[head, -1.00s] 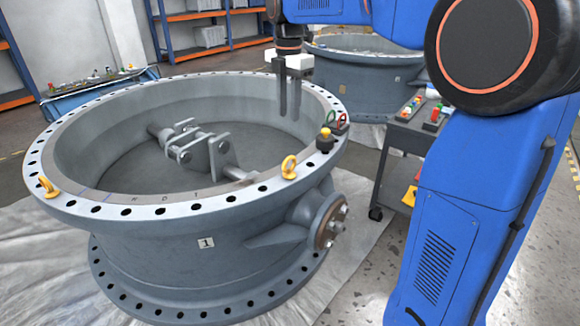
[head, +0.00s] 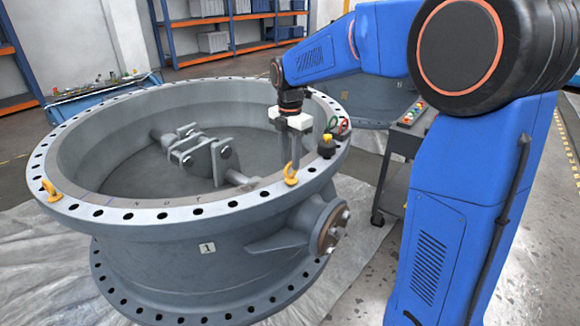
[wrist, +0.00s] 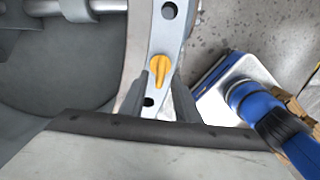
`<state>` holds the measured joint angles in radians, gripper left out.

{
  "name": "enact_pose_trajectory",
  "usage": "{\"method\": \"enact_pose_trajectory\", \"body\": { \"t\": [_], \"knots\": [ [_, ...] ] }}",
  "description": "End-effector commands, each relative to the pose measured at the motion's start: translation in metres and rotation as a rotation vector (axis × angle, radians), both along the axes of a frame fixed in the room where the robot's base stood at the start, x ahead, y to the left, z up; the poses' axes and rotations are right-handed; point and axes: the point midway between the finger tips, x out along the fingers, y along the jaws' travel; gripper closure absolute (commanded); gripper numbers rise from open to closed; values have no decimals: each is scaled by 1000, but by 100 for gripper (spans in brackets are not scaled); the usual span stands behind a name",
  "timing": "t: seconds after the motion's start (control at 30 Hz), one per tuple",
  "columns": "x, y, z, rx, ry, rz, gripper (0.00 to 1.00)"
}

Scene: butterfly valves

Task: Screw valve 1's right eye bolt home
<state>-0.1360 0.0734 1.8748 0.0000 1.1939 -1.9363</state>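Valve 1 (head: 150,245) is a big grey ring body with a bolt-holed top flange and a "1" label. Its right eye bolt (head: 290,178), yellow, stands on the near right of the flange. It also shows in the wrist view (wrist: 158,68), its ring seen nearly edge-on, close to a dark flange hole. My gripper (head: 291,162) points down over this bolt, its fingertips at about ring height in the head view. In the wrist view my gripper (wrist: 159,90) has its two fingers apart, one towards each side of the bolt. Contact cannot be told.
Another yellow eye bolt (head: 50,190) is on the flange's left. A black, yellow-topped item (head: 327,146) stands on the flange just right of my gripper, with green and red rings (head: 339,126) behind. A tool cart (head: 400,142) and a second grey valve (head: 365,112) are beyond.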

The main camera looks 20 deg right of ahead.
Motion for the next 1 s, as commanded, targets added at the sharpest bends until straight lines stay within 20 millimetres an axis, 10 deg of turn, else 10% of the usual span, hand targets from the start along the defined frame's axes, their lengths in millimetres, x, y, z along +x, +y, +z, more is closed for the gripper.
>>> {"method": "enact_pose_trajectory", "body": {
  "t": [0.63, 0.77, 1.0],
  "knots": [
    [0, 0, -33, 0, -1, 0, 71],
    [0, 0, -33, 0, -1, 0, 100],
    [0, 0, -33, 0, -1, -5, 100]
  ]
}}
